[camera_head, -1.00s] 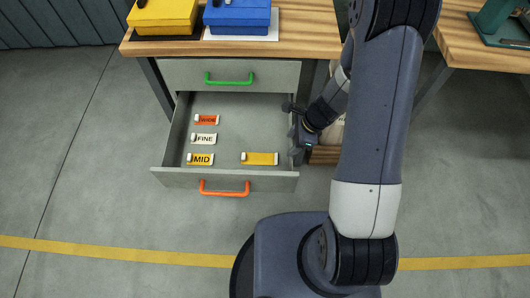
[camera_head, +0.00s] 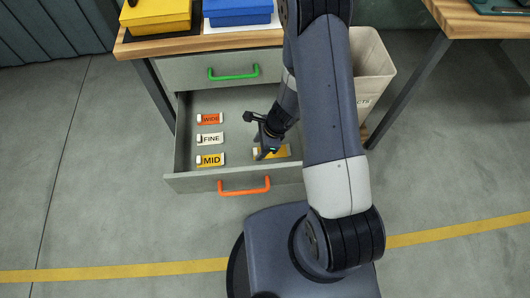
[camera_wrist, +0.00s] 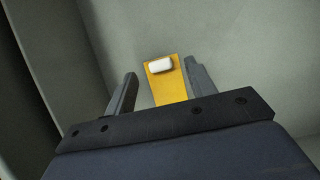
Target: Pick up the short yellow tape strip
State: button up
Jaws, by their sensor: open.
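The short yellow tape strip (camera_wrist: 168,88) lies flat on the drawer floor. In the wrist view it shows as a plain yellow strip with a white block (camera_wrist: 160,66) at its far end. In the head view the strip (camera_head: 284,151) is partly hidden by my gripper (camera_head: 259,138). My gripper (camera_wrist: 160,88) is open, with one finger on each side of the strip in the wrist view. Nothing is held. I cannot tell how high the fingertips are above the drawer floor.
The open drawer (camera_head: 215,183) has an orange handle (camera_head: 244,186). Strips marked WIDE (camera_head: 210,118), FINE (camera_head: 210,139) and MID (camera_head: 211,159) lie at its left. A pale bin (camera_head: 372,75) stands right of the bench (camera_head: 190,44). Yellow and blue boxes sit on the bench.

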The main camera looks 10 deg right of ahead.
jog(key=shift+x, duration=1)
jog(key=shift+r, duration=0.1)
jog(key=c, duration=1)
